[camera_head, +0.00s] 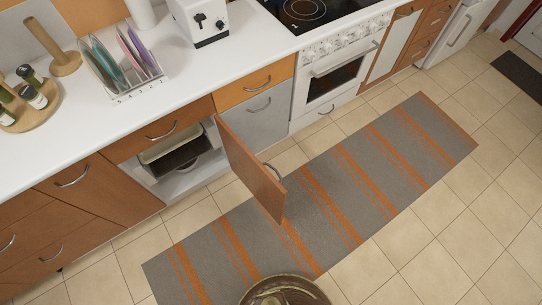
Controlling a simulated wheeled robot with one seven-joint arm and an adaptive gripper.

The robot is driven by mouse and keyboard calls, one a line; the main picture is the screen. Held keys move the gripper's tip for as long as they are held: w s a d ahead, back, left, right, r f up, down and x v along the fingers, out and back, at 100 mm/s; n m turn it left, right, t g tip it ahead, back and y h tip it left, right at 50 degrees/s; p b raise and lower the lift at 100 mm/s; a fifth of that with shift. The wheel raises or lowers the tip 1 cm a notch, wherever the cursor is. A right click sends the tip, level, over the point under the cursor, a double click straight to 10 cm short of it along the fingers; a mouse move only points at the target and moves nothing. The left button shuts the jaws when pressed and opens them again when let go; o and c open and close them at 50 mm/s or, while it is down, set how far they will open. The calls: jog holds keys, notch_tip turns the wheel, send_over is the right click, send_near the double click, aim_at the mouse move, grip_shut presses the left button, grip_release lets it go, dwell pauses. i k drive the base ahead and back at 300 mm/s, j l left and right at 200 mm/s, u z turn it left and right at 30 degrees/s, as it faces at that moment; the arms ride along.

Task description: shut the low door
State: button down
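The low door (248,167) is a brown cabinet door standing open. It is hinged at its left edge in the picture, beside the grey drawer front, and swings out over the striped rug. A metal handle (273,171) shows near its free edge. The open cabinet (186,183) is left of the door, with a dark tray-like item (175,153) and a pale round item inside. My gripper is not in view.
A grey and orange striped rug (345,185) lies on the tile floor in front of the counter. A white oven (336,72) stands right of the cabinet. The counter (195,75) holds a dish rack, toaster and bottles.

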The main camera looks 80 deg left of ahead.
aim_at(270, 193)
jog(key=i+u, duration=0.25)
jog(key=u, duration=0.2)
jog(key=i+u, duration=0.4)
jog(key=i+l+u, duration=0.15)
jog(key=u, duration=0.3)
jog(key=i+u, duration=0.15)
jog(key=u, duration=0.35)
jog(key=i+u, duration=0.2)
jog(key=u, duration=0.25)
jog(key=i+l+u, duration=0.15)
jog(key=u, duration=0.35)
jog(key=i+l+u, duration=0.1)
jog(key=u, duration=0.4)
jog(key=i+l+u, duration=0.1)
jog(key=l+u, duration=0.35)
jog(key=i+l+u, duration=0.15)
jog(key=l+u, duration=0.2)
jog(key=u, duration=0.15)
jog(key=i+l+u, duration=0.1)
jog(key=l+u, duration=0.65)
jog(key=u, duration=0.2)
jog(key=k+j+u, duration=0.1)
jog(key=j, duration=0.35)
jog(key=j+u, duration=0.15)
jog(key=j, duration=0.25)
